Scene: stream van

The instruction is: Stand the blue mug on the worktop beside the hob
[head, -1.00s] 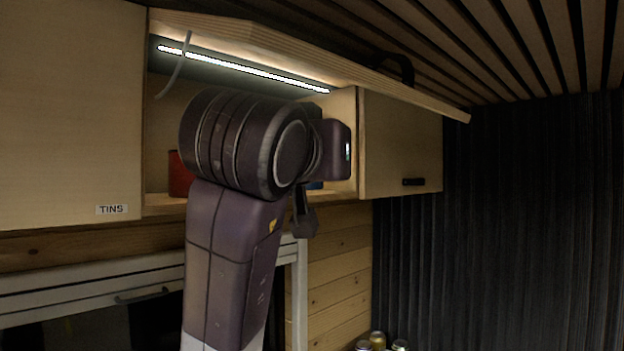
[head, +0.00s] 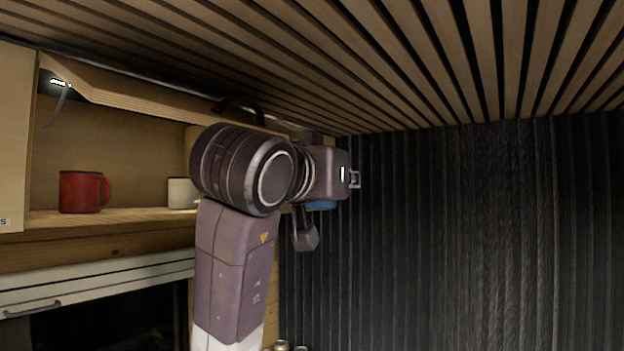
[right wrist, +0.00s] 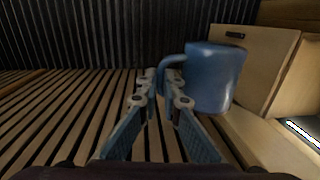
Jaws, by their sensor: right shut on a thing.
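The blue mug (right wrist: 214,78) is held by its handle in my right gripper (right wrist: 163,84), as the right wrist view shows. The fingers are closed at the handle and the mug's body stands clear to one side. In the head view only a sliver of the blue mug (head: 321,205) shows beneath my right wrist; the rest is hidden behind it. The mug is in the air, to the right of the open wall cupboard's shelf. The worktop surface and the hob are not seen. My left gripper is not in view.
A red mug (head: 81,191) and a white mug (head: 181,193) stand on the open cupboard's shelf (head: 130,216). The cupboard's flap (head: 150,105) is raised near the slatted ceiling. A dark ribbed wall (head: 480,230) lies to the right. Jar lids (head: 282,346) show at the bottom edge.

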